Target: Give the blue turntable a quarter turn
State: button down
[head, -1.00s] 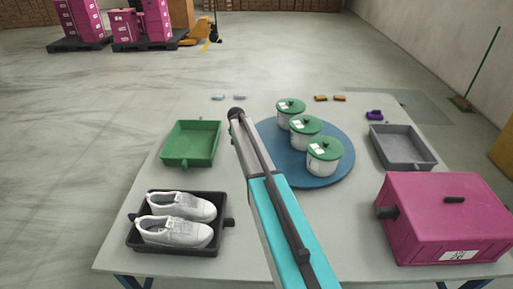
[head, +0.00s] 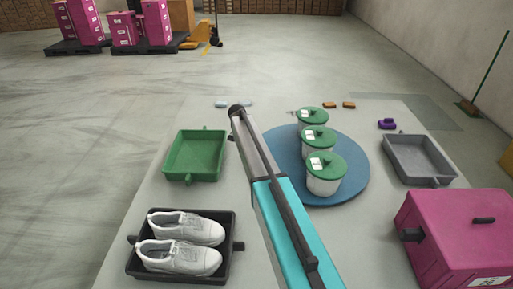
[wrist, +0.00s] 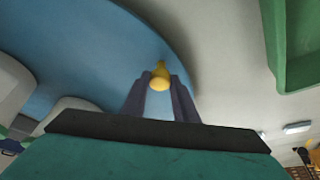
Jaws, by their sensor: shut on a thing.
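The blue turntable (head: 352,180) lies on the table and carries three white pots with green lids: a far one (head: 311,115), a middle one (head: 318,138) and a near one (head: 326,178). In the wrist view the blue disc (wrist: 95,50) fills the upper left. My gripper (wrist: 160,90) is shut on a yellow knob (wrist: 160,76) near the disc's rim. How the knob joins the disc is hard to see. In the head view my arm hides the gripper and the turntable's left edge.
A green tray (head: 169,168) stands left of the turntable; its edge shows close by in the wrist view (wrist: 295,78). A black tray (head: 228,262) holds white shoes (head: 185,227). A grey tray (head: 447,175) and a pink box (head: 460,235) stand at the right.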

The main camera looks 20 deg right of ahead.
jog(key=shift+a, duration=0.15)
jog(key=c, duration=1.4)
grip_release()
jog(key=shift+c, duration=0.2)
jog(key=shift+r, duration=0.1)
jog(key=b+v, duration=0.1)
jog(key=v, duration=1.2)
jog(key=shift+r, duration=0.35)
